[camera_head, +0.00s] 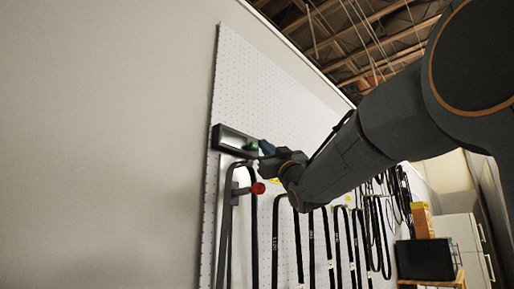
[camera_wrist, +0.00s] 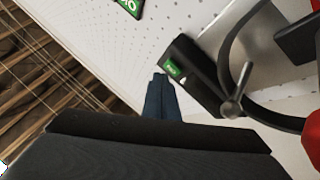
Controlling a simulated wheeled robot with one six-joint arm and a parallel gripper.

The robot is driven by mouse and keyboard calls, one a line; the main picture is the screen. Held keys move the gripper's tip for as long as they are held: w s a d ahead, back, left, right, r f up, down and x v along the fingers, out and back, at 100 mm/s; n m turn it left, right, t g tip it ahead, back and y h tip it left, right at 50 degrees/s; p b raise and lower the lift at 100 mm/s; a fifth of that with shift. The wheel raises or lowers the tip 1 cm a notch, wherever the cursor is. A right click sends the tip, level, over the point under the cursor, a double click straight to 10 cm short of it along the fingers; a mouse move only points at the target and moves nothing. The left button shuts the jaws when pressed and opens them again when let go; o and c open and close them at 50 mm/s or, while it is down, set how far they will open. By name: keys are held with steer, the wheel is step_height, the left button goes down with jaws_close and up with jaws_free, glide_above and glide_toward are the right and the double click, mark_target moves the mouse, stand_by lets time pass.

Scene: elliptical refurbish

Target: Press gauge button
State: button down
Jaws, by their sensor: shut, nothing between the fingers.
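The gauge is a dark box (camera_head: 230,139) mounted near the upper left of the white pegboard; it also shows in the wrist view (camera_wrist: 203,84). A green button (camera_head: 252,146) sits at its right end in the head view, and shows as a green patch with light markings in the wrist view (camera_wrist: 172,67). My gripper (camera_head: 264,146) has blue fingers, shut and empty, with tips close beside the green button. In the wrist view my fingertips (camera_wrist: 160,76) lie just short of the button; I cannot tell whether they touch it.
A black strap (camera_head: 254,225) and a grey metal tool with a red end (camera_head: 258,188) hang just below the gauge. Several more straps hang to the right. A green sign (camera_wrist: 130,6) shows at the wrist view's top. The wall (camera_head: 100,150) left of the pegboard is bare.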

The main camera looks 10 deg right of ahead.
steer(key=shift+w, duration=0.1)
steer(key=shift+w+a+b, duration=0.2)
steer(key=shift+a+b, duration=0.05)
steer(key=shift+b, duration=0.1)
steer(key=shift+w+a, duration=0.1)
steer(key=shift+w, duration=0.05)
stand_by(0.4)
steer(key=shift+s+d+b, duration=0.35)
steer(key=shift+s+b, duration=0.15)
steer(key=shift+b, duration=0.05)
steer(key=s+d+b, duration=0.1)
steer(key=s+d, duration=0.2)
steer(key=s, duration=0.2)
steer(key=shift+d, duration=0.3)
stand_by(0.3)
stand_by(0.4)
